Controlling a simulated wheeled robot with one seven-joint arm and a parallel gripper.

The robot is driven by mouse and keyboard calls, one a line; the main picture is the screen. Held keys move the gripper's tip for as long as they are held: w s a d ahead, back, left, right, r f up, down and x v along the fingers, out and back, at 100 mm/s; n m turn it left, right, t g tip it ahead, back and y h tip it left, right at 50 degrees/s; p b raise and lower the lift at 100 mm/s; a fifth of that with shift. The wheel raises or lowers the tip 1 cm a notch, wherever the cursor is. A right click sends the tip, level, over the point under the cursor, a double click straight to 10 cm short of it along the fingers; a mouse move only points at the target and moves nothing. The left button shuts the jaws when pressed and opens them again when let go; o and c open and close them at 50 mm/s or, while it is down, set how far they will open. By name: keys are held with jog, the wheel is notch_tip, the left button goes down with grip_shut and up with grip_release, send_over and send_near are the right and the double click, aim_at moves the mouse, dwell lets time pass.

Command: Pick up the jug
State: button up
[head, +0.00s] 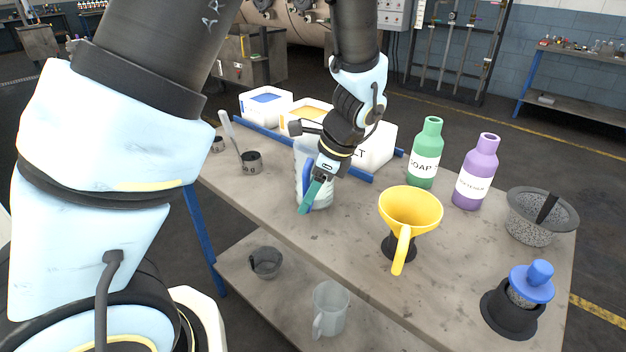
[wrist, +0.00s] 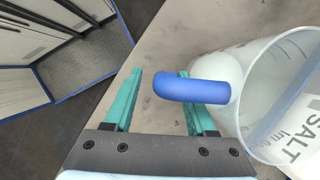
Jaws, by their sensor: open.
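The jug (head: 299,158) is a translucent pale vessel with a blue handle, standing on the table and partly hidden behind my gripper (head: 312,196). In the wrist view the jug (wrist: 265,95) is at the right, with its mouth towards the camera. Its blue handle (wrist: 190,86) points left, across the right finger's tip and into the gap between the fingers. My gripper (wrist: 159,88) is open, with teal fingers apart; it is not closed on the handle. I cannot tell whether the right finger touches the handle.
A white salt box (head: 376,148) stands close behind the jug. A yellow funnel (head: 410,208), green soap bottle (head: 426,150) and purple bottle (head: 475,172) stand to the right. Small dark cups (head: 252,162) are at the left. Another clear jug (head: 331,308) is on the lower shelf.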

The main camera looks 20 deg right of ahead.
grip_shut()
dwell(1.3)
